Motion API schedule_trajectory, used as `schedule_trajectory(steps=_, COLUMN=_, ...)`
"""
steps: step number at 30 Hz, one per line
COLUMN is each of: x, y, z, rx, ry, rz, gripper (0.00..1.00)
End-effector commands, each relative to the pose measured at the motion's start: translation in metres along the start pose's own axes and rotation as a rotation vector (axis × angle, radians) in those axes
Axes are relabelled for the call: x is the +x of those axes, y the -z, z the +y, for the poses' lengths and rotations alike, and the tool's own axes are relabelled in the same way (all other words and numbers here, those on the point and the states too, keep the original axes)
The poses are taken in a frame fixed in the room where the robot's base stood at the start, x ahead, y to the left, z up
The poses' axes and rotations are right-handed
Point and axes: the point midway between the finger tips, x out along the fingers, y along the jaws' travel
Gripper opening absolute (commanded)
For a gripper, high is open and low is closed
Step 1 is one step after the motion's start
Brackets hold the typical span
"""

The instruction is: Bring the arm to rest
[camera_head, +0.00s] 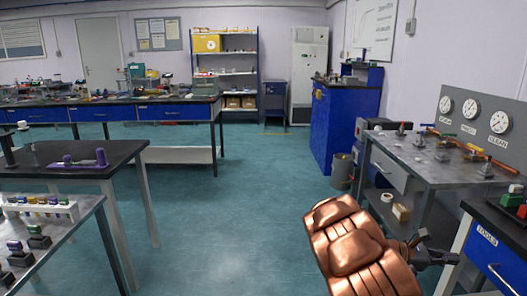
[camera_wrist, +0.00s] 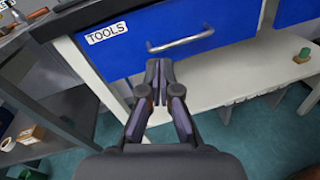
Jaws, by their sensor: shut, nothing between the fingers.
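My gripper (camera_wrist: 159,68) is shut and empty in the wrist view, its dark fingertips close together. It points at the blue drawer labelled TOOLS (camera_wrist: 130,50), with the fingertips just below the metal handle (camera_wrist: 180,40) in the picture. I cannot tell whether they touch the drawer. In the head view my gripper (camera_head: 452,258) shows at the lower right, beside the blue TOOLS drawer (camera_head: 495,258). My copper-coloured arm reaches up from the bottom edge and hides part of the floor.
A grey bench with gauges (camera_head: 430,165) stands at the right, with a box (camera_head: 401,212) on its lower shelf. A dark table (camera_head: 75,158) is at the left. The TOOLS bench has a white lower shelf (camera_wrist: 215,95). The teal floor (camera_head: 250,200) in the middle is clear.

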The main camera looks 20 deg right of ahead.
Motion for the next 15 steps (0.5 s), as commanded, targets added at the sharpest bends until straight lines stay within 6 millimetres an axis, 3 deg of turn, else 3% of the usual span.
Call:
schedule_trajectory(steps=1, x=-0.006, y=-0.013, z=-0.011, rx=0.048, ry=0.032, rz=0.015, gripper=0.0)
schedule_trajectory(steps=6, x=-0.029, y=-0.038, z=-0.05, rx=0.2, ry=0.144, rz=0.085, gripper=0.0)
schedule_trajectory(steps=15, x=-0.081, y=-0.057, z=-0.123, rx=0.435, ry=0.345, rz=0.254, gripper=0.0)
